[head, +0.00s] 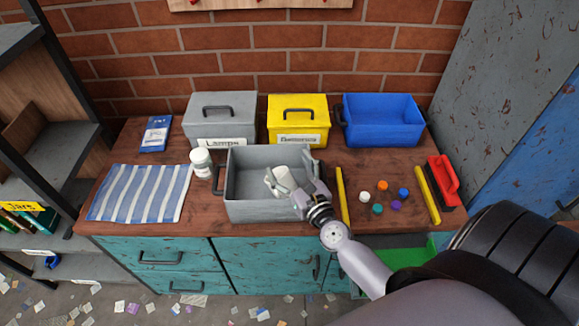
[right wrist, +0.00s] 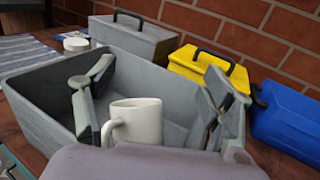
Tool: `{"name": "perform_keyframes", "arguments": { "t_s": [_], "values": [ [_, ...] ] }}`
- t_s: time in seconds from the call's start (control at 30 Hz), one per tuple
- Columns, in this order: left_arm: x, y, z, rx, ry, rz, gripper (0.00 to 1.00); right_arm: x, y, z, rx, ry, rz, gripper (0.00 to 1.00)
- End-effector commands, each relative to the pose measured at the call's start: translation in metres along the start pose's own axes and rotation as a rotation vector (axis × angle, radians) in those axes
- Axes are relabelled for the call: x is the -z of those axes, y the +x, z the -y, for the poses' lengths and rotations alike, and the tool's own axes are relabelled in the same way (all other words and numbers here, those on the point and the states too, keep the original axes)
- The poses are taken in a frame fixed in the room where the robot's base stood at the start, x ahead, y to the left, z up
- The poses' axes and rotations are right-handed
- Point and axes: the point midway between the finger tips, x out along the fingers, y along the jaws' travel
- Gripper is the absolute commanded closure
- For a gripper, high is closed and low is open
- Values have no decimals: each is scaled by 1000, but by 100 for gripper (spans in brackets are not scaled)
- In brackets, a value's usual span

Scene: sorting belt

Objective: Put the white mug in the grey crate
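The white mug (head: 283,177) is inside the open grey crate (head: 262,213), in its right half. In the right wrist view the mug (right wrist: 143,120) looks upright, its handle towards the left finger. Its base is hidden, so I cannot tell whether it touches the crate floor. My right gripper (head: 289,168) reaches into the crate from the front right. Its fingers are spread on either side of the mug, with a clear gap between the mug and the right finger. My left gripper is not in view.
A lidded grey box (head: 221,107), a lidded yellow box (head: 298,107) and an open blue bin (head: 384,131) stand behind. A white jar (head: 201,163) and striped cloth (head: 140,193) lie left.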

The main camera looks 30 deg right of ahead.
Motion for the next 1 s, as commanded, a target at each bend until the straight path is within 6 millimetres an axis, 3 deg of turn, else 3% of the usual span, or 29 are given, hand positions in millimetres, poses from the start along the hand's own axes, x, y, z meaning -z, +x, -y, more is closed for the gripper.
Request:
{"name": "perform_keyframes", "arguments": {
  "t_s": [0.33, 0.57, 0.6, 1.0],
  "values": [
    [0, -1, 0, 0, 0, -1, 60, -1, 0, 0, 0, 0, 0, 19],
    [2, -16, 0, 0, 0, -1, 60, -15, -3, 0, 0, -1, -1, 19],
    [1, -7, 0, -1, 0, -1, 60, -8, -12, 0, 0, 0, -4, 19],
    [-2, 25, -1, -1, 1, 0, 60, -7, -90, 0, -2, -1, -3, 19]
  ]
}}
